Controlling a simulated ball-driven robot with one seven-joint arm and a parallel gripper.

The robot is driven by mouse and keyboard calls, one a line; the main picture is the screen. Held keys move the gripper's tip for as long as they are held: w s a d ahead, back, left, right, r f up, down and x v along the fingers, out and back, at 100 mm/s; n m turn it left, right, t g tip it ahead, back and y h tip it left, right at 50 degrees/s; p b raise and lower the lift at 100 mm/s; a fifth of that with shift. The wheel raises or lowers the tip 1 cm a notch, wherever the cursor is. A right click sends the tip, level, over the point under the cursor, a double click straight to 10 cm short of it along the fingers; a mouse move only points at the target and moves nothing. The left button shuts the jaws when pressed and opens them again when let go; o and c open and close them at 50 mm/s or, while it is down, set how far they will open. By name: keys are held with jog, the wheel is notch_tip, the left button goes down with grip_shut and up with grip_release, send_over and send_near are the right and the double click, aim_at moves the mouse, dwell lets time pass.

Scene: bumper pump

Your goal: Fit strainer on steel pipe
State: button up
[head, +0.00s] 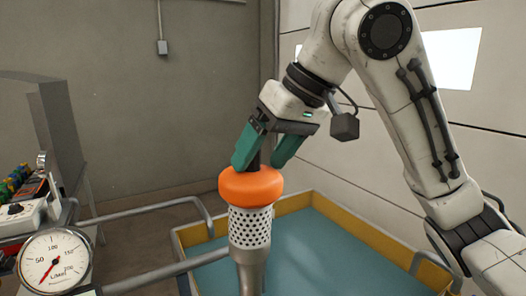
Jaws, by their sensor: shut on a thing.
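The strainer (250,226) is a perforated light-metal cylinder with a thick orange collar on top and a dark stem rising from the collar. It is upright in the lower middle of the head view. My gripper (262,160) comes down from above, its green fingers on either side of the dark stem, shut on the strainer. The steel pipe (248,268) stands upright directly below, and its flared top meets the strainer's lower end in the picture. I cannot tell whether the strainer is seated on it or just above or in front of it.
A blue-floored basin with a yellow rim (370,232) lies behind the pipe. Grey rails (150,209) run at the left. A grey wall is behind.

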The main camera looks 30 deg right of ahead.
aim_at(268, 169)
jog(key=shift+f+b, duration=0.5)
jog(key=shift+f, duration=1.1)
dwell(1.3)
jog(key=shift+f, duration=0.1)
jog(key=shift+c, duration=0.7)
jog(key=o, duration=1.7)
jog(key=shift+o, duration=0.2)
jog(key=shift+r, duration=0.2)
jog(key=shift+r+p, duration=3.9)
jog(key=shift+p, duration=0.25)
